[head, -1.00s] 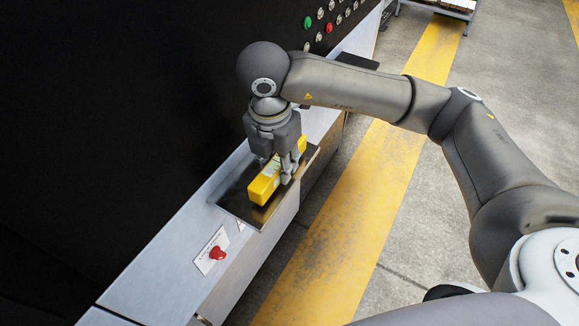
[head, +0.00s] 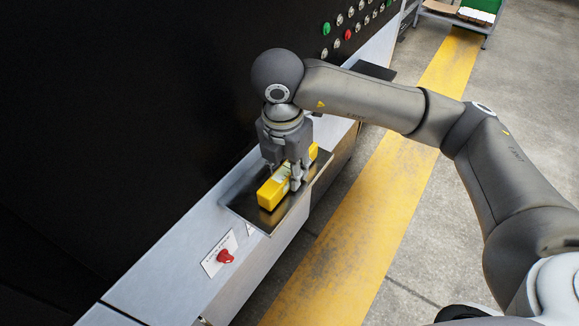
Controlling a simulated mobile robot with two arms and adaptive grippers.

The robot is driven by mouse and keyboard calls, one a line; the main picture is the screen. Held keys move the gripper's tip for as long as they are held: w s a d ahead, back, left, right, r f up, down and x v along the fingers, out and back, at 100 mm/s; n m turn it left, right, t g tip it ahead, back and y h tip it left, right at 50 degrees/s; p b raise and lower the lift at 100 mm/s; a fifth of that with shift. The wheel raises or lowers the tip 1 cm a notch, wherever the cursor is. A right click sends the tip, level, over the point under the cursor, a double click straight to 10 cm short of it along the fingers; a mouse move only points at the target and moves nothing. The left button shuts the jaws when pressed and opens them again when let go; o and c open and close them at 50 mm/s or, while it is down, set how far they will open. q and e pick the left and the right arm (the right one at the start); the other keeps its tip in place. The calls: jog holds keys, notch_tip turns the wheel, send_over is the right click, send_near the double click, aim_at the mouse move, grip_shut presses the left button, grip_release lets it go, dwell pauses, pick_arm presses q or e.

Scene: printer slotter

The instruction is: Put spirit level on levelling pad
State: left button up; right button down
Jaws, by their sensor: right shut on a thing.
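The spirit level (head: 271,194) is a yellow bar with a pale window in its middle. It lies lengthwise over the levelling pad (head: 262,219), a dark shiny plate on the machine's grey ledge. My right gripper (head: 283,182) comes down from above and is shut on the middle of the spirit level. The level looks to be on or just above the pad; I cannot tell whether they touch. The gripper hides part of the level's middle. My left gripper is not in view.
A red knob (head: 225,256) on a white label sits on the ledge in front of the pad. The black machine panel (head: 130,130) rises behind, with several coloured buttons at the top. A yellow floor stripe (head: 365,230) and open floor lie to the right.

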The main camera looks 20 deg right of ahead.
aim_at(285, 171)
jog(key=shift+f+b, duration=0.35)
jog(key=shift+f, duration=0.05)
jog(key=c, duration=1.1)
grip_release()
jog(key=shift+r, duration=0.1)
jog(key=shift+o, duration=0.2)
notch_tip(285, 171, up, 12)
jog(key=s+a, duration=0.1)
